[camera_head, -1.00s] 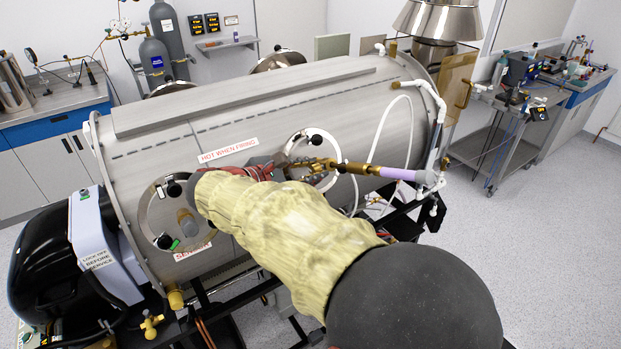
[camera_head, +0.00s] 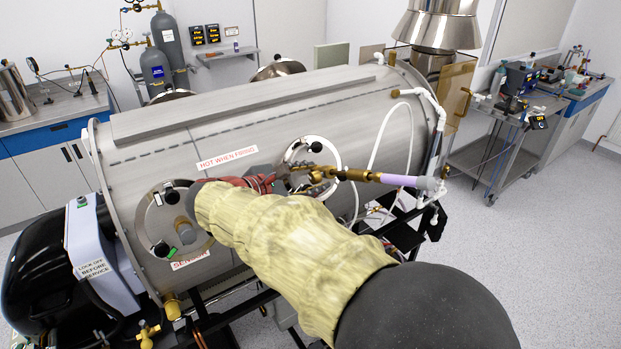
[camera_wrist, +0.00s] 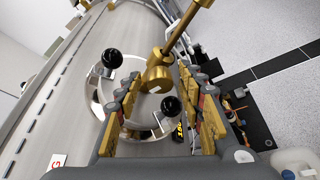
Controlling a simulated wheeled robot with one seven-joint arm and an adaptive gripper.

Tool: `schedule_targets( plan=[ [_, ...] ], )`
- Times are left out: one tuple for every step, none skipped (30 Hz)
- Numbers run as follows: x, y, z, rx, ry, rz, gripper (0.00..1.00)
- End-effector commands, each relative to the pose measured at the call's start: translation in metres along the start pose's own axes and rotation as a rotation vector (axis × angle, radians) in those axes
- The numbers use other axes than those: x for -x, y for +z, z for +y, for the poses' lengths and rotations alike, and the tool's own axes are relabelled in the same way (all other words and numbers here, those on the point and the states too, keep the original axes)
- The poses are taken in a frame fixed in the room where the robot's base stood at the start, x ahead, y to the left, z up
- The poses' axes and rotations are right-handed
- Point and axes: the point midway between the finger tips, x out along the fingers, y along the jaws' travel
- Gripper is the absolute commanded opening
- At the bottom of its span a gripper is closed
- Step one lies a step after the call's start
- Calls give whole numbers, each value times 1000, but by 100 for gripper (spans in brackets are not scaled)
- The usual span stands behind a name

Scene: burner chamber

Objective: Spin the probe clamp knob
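A brass probe assembly (camera_head: 352,174) runs from the round port on the steel chamber to a lilac sleeve (camera_head: 398,180). In the wrist view its thick brass knob-like end (camera_wrist: 158,78) lies between my fingertips, with a brass rod (camera_wrist: 185,32) rising to the upper right. I cannot tell for sure which part is the clamp knob. My gripper (camera_wrist: 160,88) is open around the brass end, with gaps visible on both sides. In the head view my gripper (camera_head: 282,180) is at the port, partly hidden by my arm. Black ball knobs (camera_wrist: 112,58) (camera_wrist: 171,105) sit on the port ring.
The steel chamber (camera_head: 260,120) fills the space behind my gripper. A white pipe (camera_head: 438,125) and a thin white hose (camera_head: 376,135) are close by on the right. A second port (camera_head: 158,220) is on the left. A cart (camera_head: 500,150) stands farther right, with open floor before it.

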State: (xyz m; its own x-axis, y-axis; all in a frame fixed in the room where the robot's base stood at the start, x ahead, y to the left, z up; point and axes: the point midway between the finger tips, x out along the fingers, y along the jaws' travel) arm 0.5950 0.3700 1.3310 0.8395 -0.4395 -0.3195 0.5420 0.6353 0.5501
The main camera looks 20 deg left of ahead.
Motion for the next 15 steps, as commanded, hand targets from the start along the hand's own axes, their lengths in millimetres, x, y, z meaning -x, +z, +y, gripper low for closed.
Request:
schedule_targets(
  plan=[
    [0, 0, 0, 0, 0, 0, 43],
    [0, 0, 0, 0, 0, 0, 43],
    [0, 0, 0, 0, 0, 0, 43],
    [0, 0, 0, 0, 0, 0, 43],
    [0, 0, 0, 0, 0, 0, 43],
    [0, 0, 0, 0, 0, 0, 43],
    [0, 0, 0, 0, 0, 0, 43],
    [0, 0, 0, 0, 0, 0, 43],
    [0, 0, 0, 0, 0, 0, 43],
    [1, 0, 0, 0, 0, 0, 43],
    [2, 0, 0, 0, 0, 0, 43],
    [5, 0, 0, 0, 1, 0, 43],
    [8, 0, 0, 0, 1, 0, 43],
    [12, 0, 1, 0, 2, 1, 43],
    [18, -1, 1, 0, 3, 2, 43]
  ],
)
